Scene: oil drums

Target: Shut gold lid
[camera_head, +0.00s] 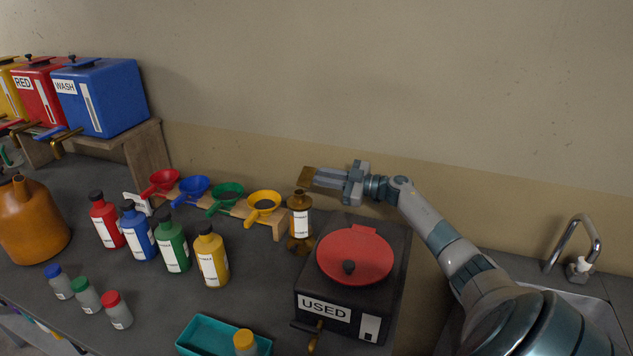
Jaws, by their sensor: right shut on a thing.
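A flat gold piece (306,177), which looks like the gold lid, is above the bottle's dark neck. My right gripper (316,177) comes in from the right and is shut on this gold piece, just above the bottle. The fingers partly hide the piece, so I cannot tell whether it touches the neck. My left gripper is not in view.
A black box marked USED with a red round lid (355,256) stands just right of the bottle. Coloured funnels (228,196) sit on a wooden rack to the left. Several bottles and a teal tray (190,340) are in front. A sink is at right.

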